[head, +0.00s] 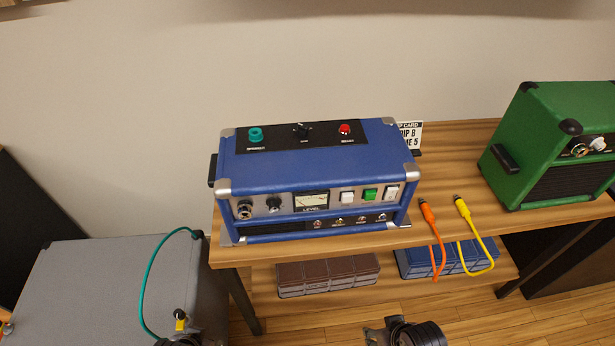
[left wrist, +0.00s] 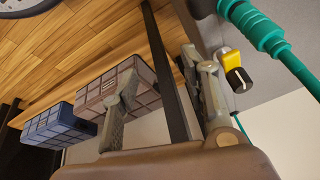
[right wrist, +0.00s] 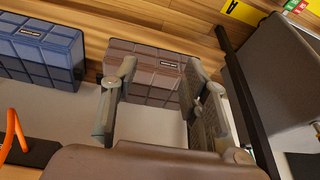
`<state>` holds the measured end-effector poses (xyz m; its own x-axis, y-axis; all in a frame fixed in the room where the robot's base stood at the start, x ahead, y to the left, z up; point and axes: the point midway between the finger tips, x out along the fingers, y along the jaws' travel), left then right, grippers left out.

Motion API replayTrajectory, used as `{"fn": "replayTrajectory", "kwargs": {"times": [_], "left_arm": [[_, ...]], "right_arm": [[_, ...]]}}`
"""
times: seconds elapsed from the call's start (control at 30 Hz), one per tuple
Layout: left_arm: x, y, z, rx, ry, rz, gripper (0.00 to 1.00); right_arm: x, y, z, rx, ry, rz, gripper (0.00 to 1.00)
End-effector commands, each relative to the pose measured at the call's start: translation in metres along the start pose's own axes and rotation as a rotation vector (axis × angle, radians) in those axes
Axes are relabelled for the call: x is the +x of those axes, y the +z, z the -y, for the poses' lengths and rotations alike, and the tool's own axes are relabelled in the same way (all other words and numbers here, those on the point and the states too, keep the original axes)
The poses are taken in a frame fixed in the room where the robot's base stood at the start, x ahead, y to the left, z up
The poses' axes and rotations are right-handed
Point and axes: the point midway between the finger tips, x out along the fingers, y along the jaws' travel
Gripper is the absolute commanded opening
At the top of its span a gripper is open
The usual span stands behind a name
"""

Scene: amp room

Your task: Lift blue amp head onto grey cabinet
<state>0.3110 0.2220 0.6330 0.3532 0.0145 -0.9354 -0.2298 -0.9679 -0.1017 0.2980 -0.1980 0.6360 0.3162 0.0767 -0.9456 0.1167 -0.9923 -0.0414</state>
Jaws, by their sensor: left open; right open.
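The blue amp head (head: 320,170) sits upright on the wooden bench (head: 455,195) at its left end, with a dark handle on its left side. The grey cabinet (head: 95,285) stands lower, left of the bench. A teal cable (head: 146,275) runs over its right part. The cabinet also shows at the right of the right wrist view (right wrist: 275,80). My right gripper (head: 375,334) is at the bottom edge, below and in front of the amp; its open, empty jaws show in the right wrist view (right wrist: 160,75). My left gripper (left wrist: 160,65) is open and empty near the cabinet's side.
A green amp (head: 565,140) stands at the bench's right end. An orange cable (head: 434,240) and a yellow cable (head: 472,235) hang over the front edge. Brown (head: 328,275) and blue (head: 450,258) cases lie on the lower shelf. A card (head: 410,134) stands behind the blue amp.

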Motion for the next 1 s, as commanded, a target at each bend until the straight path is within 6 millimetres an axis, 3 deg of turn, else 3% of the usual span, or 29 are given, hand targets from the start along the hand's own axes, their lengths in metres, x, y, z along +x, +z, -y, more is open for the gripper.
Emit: {"fn": "replayTrajectory", "kwargs": {"times": [0.1, 0.37, 0.47, 0.6, 0.8, 1.0], "left_arm": [[-0.019, -0.036, 0.034, 0.098, -0.076, -0.13, 0.42], [-0.032, -0.103, 0.093, 0.372, -0.235, -0.424, 0.42], [-0.045, -0.133, 0.115, 0.518, -0.307, -0.561, 0.42], [-0.077, -0.179, 0.14, 0.791, -0.419, -0.79, 0.42], [-0.137, -0.218, 0.149, 1.203, -0.535, -1.113, 0.42], [-0.175, -0.222, 0.143, 1.468, -0.57, -1.319, 0.42]], "right_arm": [[-0.028, -0.028, 0.004, 0.084, -0.061, -0.105, 0.42], [-0.052, -0.078, 0.006, 0.331, -0.229, -0.332, 0.42], [-0.068, -0.101, 0.002, 0.461, -0.314, -0.437, 0.42], [-0.102, -0.138, -0.016, 0.698, -0.467, -0.609, 0.42], [-0.163, -0.18, -0.063, 1.056, -0.699, -0.848, 0.42], [-0.202, -0.196, -0.105, 1.292, -0.853, -0.996, 0.42]]}}
